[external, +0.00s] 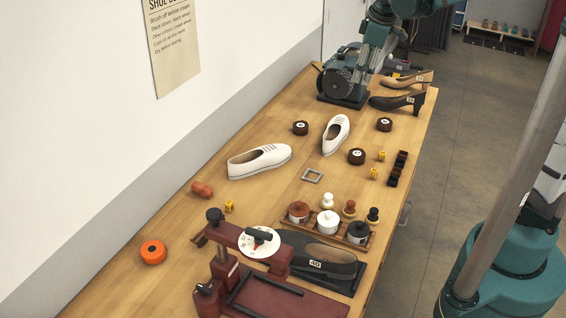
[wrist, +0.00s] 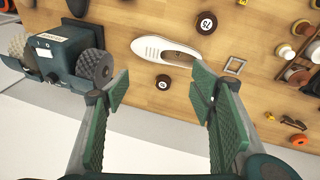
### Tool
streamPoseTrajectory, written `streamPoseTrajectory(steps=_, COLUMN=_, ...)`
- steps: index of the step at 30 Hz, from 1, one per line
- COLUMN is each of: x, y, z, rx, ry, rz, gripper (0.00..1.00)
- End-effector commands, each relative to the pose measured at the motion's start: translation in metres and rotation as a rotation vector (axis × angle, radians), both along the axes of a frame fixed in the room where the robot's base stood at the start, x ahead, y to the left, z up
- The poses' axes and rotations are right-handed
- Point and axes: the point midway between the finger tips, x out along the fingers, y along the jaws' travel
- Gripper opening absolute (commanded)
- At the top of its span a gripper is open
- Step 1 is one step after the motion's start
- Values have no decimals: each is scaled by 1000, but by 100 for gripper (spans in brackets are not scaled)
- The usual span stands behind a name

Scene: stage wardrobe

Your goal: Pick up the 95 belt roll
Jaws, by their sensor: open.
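Three dark-brown belt rolls with pale number labels lie on the wooden bench. One (external: 300,128) is wall-side of the white shoes, one (external: 384,124) is near the heeled shoes, and one (external: 356,156) is right of the upright-lying white shoe. I cannot read for certain which is 95. In the wrist view, one roll (wrist: 163,82) shows between my fingertips, below the white shoe, and another (wrist: 207,22) is up and right. My gripper (wrist: 160,77) is open and empty, above the bench and apart from the rolls. In the external view its fingers are hard to make out.
A grinder (external: 340,84) stands at the bench's far end, and at left in the wrist view (wrist: 62,52). White shoes (external: 259,161), a square frame (external: 312,175), jars (external: 328,222) and a maroon press (external: 250,270) share the bench. The wall runs along its left side.

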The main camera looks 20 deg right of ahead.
Motion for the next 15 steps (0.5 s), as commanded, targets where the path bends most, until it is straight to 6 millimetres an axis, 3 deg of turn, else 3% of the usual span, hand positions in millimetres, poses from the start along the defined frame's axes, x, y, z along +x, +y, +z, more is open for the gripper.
streamPoseTrajectory(steps=15, x=72, y=53, z=-57, rx=-66, ry=82, rz=259, gripper=55)
